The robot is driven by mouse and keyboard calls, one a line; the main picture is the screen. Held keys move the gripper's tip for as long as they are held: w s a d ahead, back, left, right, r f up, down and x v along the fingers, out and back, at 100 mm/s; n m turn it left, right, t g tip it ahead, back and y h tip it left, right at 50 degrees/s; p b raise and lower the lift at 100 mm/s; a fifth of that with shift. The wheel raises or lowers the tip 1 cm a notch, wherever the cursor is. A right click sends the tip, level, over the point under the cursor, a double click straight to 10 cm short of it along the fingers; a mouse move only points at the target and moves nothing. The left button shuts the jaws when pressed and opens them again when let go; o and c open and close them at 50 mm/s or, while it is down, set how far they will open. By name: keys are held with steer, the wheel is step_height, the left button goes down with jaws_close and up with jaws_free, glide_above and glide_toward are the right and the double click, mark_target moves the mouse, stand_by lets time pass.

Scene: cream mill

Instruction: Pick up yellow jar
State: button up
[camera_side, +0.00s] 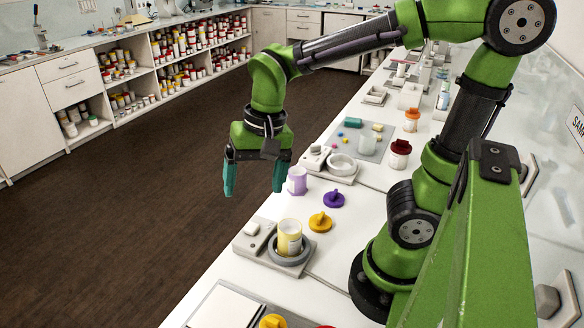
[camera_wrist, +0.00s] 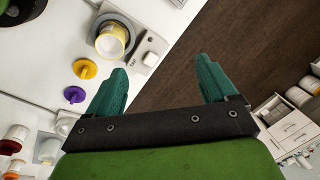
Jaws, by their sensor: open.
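The yellow jar (camera_side: 289,238) stands upright and open-topped in the grey ring of a small white device (camera_side: 256,246) on the counter. In the wrist view the yellow jar (camera_wrist: 111,41) is at the upper left, beyond the fingertips. My gripper (camera_side: 255,190) is open and empty, with its teal fingers pointing down. It is up and left of the jar in the side view, apart from it, and appears over the counter's edge or the floor. In the wrist view my gripper (camera_wrist: 160,80) has dark floor between its fingers.
A lilac jar (camera_side: 297,181), a purple lid (camera_side: 334,198) and a yellow lid (camera_side: 320,222) are on the counter near the yellow jar. A second device with a white dish (camera_side: 342,164) stands farther back. Brown floor (camera_side: 150,200) lies left of the counter.

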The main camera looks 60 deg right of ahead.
mark_target(290, 232)
steer(key=s+d+f+m+g+h, duration=0.1)
steer(key=f+m+g, duration=0.1)
steer(key=f+m, duration=0.3)
steer(key=s+d+f+m+g+h, duration=0.1)
steer(key=s+d+f+m+g, duration=0.1)
steer(key=f+m, duration=0.3)
steer(key=s+d+f+m+g+h, duration=0.1)
steer(key=f+m, duration=0.4)
steer(key=m, duration=0.6)
steer(key=shift+s+d+f+g, duration=0.25)
steer(key=shift+s+f+g, duration=0.05)
steer(key=shift+s+g, duration=0.1)
